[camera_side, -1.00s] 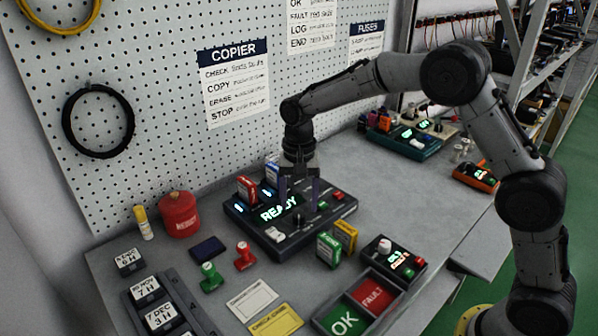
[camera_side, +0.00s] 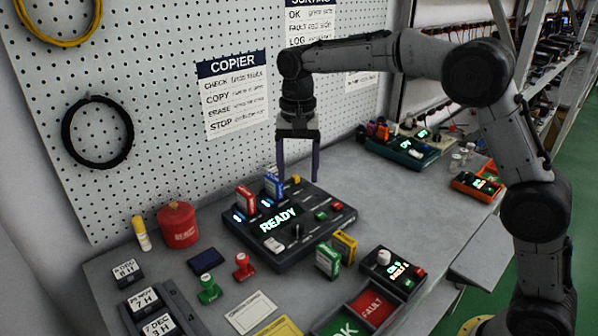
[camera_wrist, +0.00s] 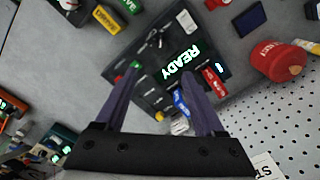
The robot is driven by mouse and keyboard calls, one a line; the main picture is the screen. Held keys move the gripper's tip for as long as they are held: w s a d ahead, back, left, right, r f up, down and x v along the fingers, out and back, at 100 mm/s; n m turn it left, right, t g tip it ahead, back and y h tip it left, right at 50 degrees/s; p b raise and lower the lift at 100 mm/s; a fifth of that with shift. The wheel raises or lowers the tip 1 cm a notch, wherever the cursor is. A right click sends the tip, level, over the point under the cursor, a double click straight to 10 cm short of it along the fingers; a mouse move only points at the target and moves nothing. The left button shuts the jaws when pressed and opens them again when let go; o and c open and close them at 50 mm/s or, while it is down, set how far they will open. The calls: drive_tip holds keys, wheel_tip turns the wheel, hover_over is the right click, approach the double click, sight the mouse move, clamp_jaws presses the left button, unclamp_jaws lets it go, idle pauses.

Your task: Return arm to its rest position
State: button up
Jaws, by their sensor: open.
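My gripper (camera_side: 298,160) is open and empty, pointing down above the back of the dark copier box (camera_side: 290,258) with its glowing READY display. In the wrist view, my gripper's fingers (camera_wrist: 165,90) stand apart over the copier box (camera_wrist: 148,75). A red card block (camera_side: 246,200) and a blue one (camera_side: 273,186) stand upright in the box's back part. The wrist view also shows the red block (camera_wrist: 214,84) and blue block (camera_wrist: 181,103). My arm reaches in from the right, bent high over the table.
Green (camera_side: 327,260) and yellow (camera_side: 344,245) blocks stand in front of the copier. A small dark tester (camera_side: 393,272) and an OK/FAULT tray (camera_side: 372,306) lie at the front right. A red canister (camera_side: 178,225) is at left. The pegboard (camera_side: 180,110) rises behind. Right-middle table is clear.

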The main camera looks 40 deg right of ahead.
drive_tip(key=s+d+r+t, duration=0.3)
drive_tip(key=s+d+r, duration=0.1)
drive_tip(key=s+r, duration=0.95)
drive_tip(key=s+d+f+n+t, duration=0.1)
drive_tip(key=s+f+n, duration=0.3)
drive_tip(key=s, duration=0.5)
drive_tip(key=s+d+f+n+t, duration=0.1)
drive_tip(key=s+f+n, duration=0.4)
drive_tip(key=s+f, duration=0.3)
drive_tip(key=shift+s+t, duration=0.3)
drive_tip(key=shift+s, duration=0.15)
